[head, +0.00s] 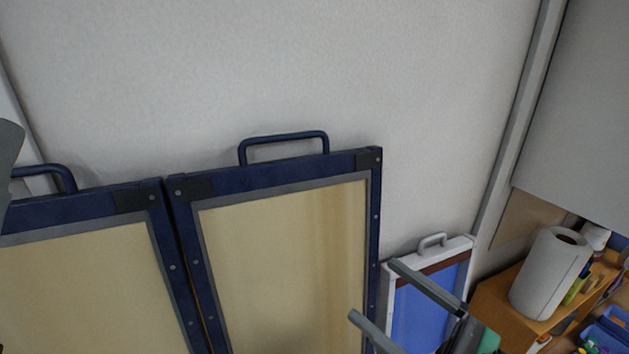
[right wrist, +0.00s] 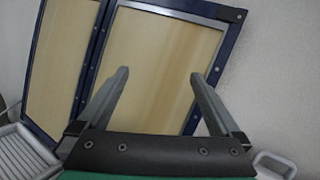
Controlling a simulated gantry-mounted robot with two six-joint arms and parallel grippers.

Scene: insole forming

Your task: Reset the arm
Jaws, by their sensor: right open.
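My right gripper (head: 382,294) is at the lower right of the head view, its two grey fingers spread apart with nothing between them. In the right wrist view its fingers (right wrist: 157,76) are also wide apart and empty, in front of a blue-framed panel (right wrist: 170,60). My left gripper cannot be made out; only a grey piece shows at the left edge of the head view.
Two blue-framed panels with tan faces, left (head: 85,285) and right (head: 285,265), stand against a pale wall (head: 280,60). A smaller white-framed blue panel (head: 412,315) is beside them. A paper roll (head: 545,280) stands on a wooden shelf (head: 492,305) at right.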

